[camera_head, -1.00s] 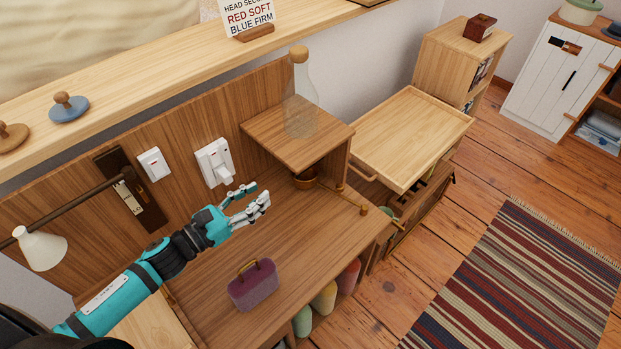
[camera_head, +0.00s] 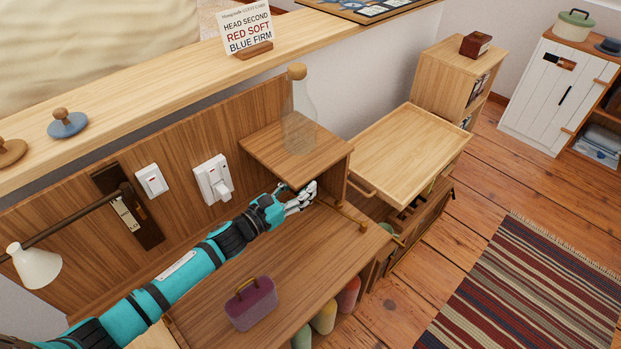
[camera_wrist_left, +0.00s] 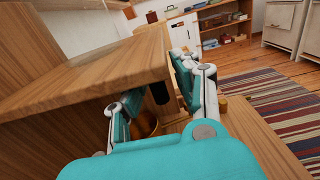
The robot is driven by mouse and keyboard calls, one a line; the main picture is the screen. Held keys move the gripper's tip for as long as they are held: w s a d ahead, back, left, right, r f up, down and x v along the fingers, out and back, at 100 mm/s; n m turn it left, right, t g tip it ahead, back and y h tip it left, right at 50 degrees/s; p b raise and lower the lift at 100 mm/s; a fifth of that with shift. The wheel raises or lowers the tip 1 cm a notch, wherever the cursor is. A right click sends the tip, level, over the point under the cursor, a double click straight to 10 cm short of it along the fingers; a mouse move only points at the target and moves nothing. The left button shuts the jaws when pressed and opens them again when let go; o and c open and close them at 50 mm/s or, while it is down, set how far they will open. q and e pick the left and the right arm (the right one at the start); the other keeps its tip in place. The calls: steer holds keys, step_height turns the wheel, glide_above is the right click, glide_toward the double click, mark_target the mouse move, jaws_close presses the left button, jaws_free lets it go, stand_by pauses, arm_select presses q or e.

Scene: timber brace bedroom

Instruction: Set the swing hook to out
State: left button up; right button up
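A brass swing hook (camera_head: 342,213) lies as a thin bar beside the wooden shelf box, with a knob at its right end. A small brass part also shows behind a finger in the left wrist view (camera_wrist_left: 222,106). My left gripper (camera_head: 312,190) is at the shelf's front edge, close to the hook's left end; its hand hides that end, and I cannot tell if they touch. In the left wrist view the fingers (camera_wrist_left: 156,88) stand apart, with a small dark part between them. My right gripper is not in view.
The shelf (camera_head: 265,155) overhangs the gripper and carries a corked glass bottle (camera_head: 299,120). A brown bowl (camera_wrist_left: 146,123) sits under it. A purple box (camera_head: 251,305) stands on the desktop (camera_head: 305,265). Switches (camera_head: 213,180) and a lamp (camera_head: 35,265) are at the left.

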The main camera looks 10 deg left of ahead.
arm_select(q)
steer(key=shift+x, duration=1.6)
